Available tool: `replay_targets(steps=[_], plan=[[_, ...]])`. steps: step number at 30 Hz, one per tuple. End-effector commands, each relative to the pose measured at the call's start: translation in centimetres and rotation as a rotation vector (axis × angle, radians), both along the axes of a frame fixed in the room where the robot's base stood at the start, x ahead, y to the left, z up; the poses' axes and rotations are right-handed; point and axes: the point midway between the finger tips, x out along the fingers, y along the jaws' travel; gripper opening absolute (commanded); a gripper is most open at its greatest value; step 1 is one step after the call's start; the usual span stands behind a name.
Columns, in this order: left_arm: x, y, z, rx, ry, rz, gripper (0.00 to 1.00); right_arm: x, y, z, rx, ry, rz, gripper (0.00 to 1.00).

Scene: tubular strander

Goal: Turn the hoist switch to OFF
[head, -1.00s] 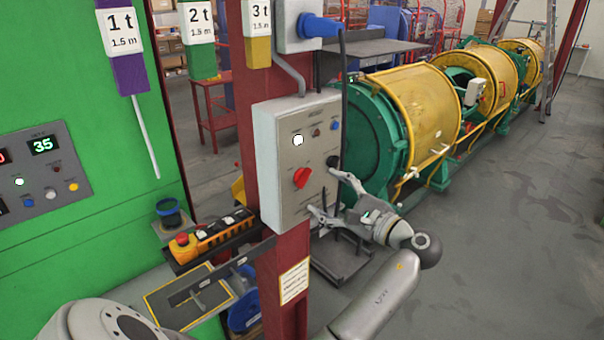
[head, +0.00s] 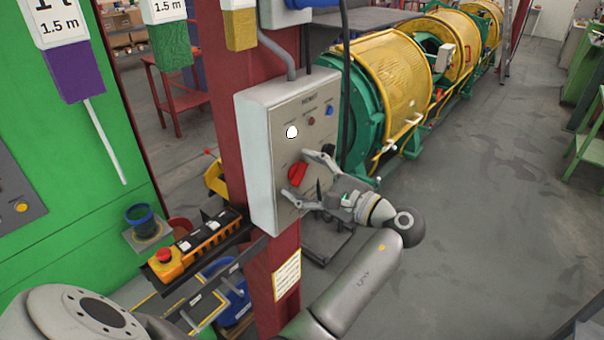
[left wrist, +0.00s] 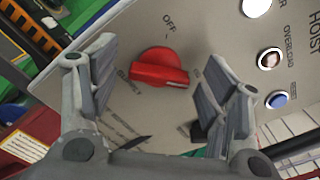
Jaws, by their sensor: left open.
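The hoist switch is a red rotary knob (head: 297,173) low on the grey control box (head: 262,158). In the left wrist view the knob (left wrist: 158,66) sits between my fingers. Its handle lies roughly crosswise, with a white mark at its lower right end, and the word OFF is printed above it. The mark does not point at OFF. My left gripper (head: 299,178) is open close to the panel, one finger on each side of the knob. In the wrist view its fingers (left wrist: 160,58) look apart from the knob. My right gripper is not in view.
A white lamp (head: 291,132) and small buttons sit above the knob. The box hangs on a red post (head: 287,262). A pendant with a red button (head: 164,256) lies at left.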

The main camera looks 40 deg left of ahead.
Motion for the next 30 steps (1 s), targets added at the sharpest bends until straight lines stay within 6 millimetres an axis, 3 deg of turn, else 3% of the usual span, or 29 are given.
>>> replay_targets(steps=[3, 14, 23, 30], plan=[[0.0, 0.0, 0.0, 0.000, 0.000, 0.000, 0.69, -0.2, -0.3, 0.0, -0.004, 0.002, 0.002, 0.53], [0.0, 0.0, 0.0, 0.000, 0.000, 0.000, 0.25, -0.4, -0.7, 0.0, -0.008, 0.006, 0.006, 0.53], [0.0, 0.0, -0.2, -0.003, -0.044, 0.000, 0.25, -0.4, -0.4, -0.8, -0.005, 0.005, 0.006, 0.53], [0.0, 0.1, -0.5, -0.014, -0.187, 0.001, 0.25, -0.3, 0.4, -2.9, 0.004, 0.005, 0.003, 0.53]])
